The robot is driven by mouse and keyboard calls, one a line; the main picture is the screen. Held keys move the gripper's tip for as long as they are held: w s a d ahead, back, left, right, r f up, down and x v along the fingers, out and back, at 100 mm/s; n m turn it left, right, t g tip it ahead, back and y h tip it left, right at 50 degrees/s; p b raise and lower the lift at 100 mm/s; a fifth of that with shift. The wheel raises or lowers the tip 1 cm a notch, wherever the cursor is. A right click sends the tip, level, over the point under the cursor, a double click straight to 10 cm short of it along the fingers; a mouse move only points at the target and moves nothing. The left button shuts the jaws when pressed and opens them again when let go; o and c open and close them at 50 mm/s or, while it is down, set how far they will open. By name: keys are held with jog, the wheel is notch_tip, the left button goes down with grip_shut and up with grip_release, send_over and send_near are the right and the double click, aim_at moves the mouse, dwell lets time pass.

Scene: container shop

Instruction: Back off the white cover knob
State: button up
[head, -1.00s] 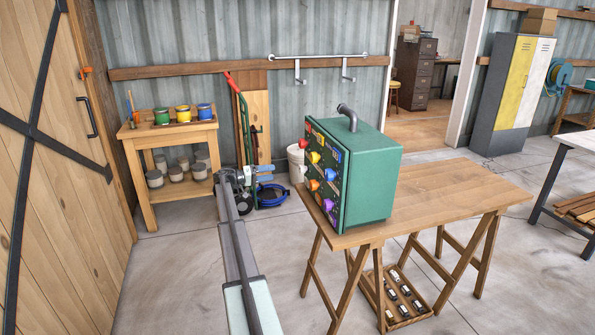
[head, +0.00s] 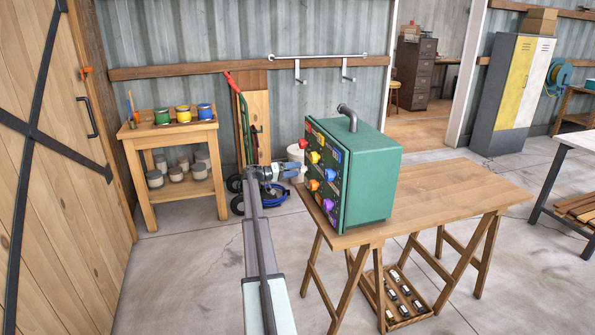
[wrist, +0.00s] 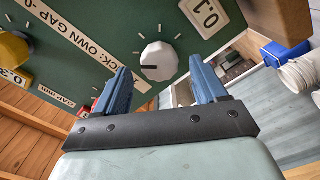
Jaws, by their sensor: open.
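The white cover knob (wrist: 158,60) is round and ribbed, with a dark pointer line, on the dark green panel of a box in the wrist view. Pale tick marks ring it. My gripper (wrist: 159,66) is open, its two blue fingers standing apart on the left and right of the knob. I cannot tell whether they touch it; nothing appears squeezed. In the head view, my gripper (head: 287,171) is close to the left face of the green box (head: 370,180), and the white knob cannot be made out clearly there.
The box stands on a wooden trestle table (head: 450,195) with free room to its right. Its face also carries coloured knobs, including a yellow one (wrist: 14,48), and white label plates (wrist: 85,38). A pipe elbow (head: 348,115) rises from its top. A paint stand (head: 170,146) is at left.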

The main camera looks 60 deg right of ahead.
jog(key=shift+x, duration=0.95)
jog(key=c, duration=1.1)
jog(key=shift+o, duration=0.2)
jog(key=shift+f+n, duration=0.15)
jog(key=shift+n, duration=4.35)
